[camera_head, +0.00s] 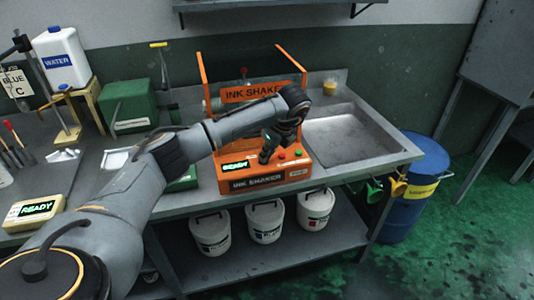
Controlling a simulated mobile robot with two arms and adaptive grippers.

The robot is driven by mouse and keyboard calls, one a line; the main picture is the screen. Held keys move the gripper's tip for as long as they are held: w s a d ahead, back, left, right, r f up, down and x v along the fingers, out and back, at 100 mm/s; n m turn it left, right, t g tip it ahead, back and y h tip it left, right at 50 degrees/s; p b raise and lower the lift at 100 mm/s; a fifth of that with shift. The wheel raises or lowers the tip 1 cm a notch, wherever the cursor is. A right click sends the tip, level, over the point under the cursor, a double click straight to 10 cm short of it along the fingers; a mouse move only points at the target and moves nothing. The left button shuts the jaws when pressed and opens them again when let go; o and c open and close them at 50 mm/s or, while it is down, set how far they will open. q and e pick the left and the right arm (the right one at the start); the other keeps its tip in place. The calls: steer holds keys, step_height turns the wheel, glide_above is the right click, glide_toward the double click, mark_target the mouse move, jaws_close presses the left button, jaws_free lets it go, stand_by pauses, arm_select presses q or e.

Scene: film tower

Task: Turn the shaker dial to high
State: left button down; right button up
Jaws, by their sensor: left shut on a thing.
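The orange ink shaker (266,179) stands on the bench left of the sink, with an orange frame and an "INK SHAKER" sign (262,91) above. My left gripper (266,156) reaches down to the panel between the display and the buttons. It is shut on what seems to be the shaker dial, which its fingers hide. The dial's setting cannot be read. My right gripper is not in view.
A metal sink (350,137) lies right of the shaker. A green box (128,104), a white water jug (62,58) and a yellow device (33,212) stand on the left. Several white buckets (264,222) stand on the lower shelf. A blue barrel (412,199) stands at the bench's right end.

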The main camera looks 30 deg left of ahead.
arm_select(q)
steer(key=m+t+b, duration=0.1)
steer(key=m+b, duration=0.1)
steer(key=m, duration=0.1)
steer(key=shift+s+a+f+h, duration=0.1)
steer(key=shift+s+h, duration=0.05)
steer(key=shift+h, duration=0.15)
steer(key=m+b, duration=0.1)
steer(key=m, duration=0.1)
steer(key=m+t+b, duration=0.1)
steer(key=b, duration=0.1)
steer(key=shift+s+a+m+h, duration=0.1)
steer(key=shift+s+m+h, duration=0.1)
steer(key=shift+m+h, duration=0.2)
steer(key=m, duration=0.1)
steer(key=m+t+b, duration=0.1)
steer(key=shift+s+a+m+h, duration=0.1)
steer(key=shift+a+m+h, duration=0.05)
steer(key=shift+m+h, duration=0.15)
steer(key=shift+a+m+t+h+b, duration=0.1)
steer(key=shift+m+t+h+b, duration=0.2)
steer(key=shift+m+h+b, duration=0.7)
steer(key=shift+r+m+y, duration=0.2)
steer(key=shift+m+y, duration=0.2)
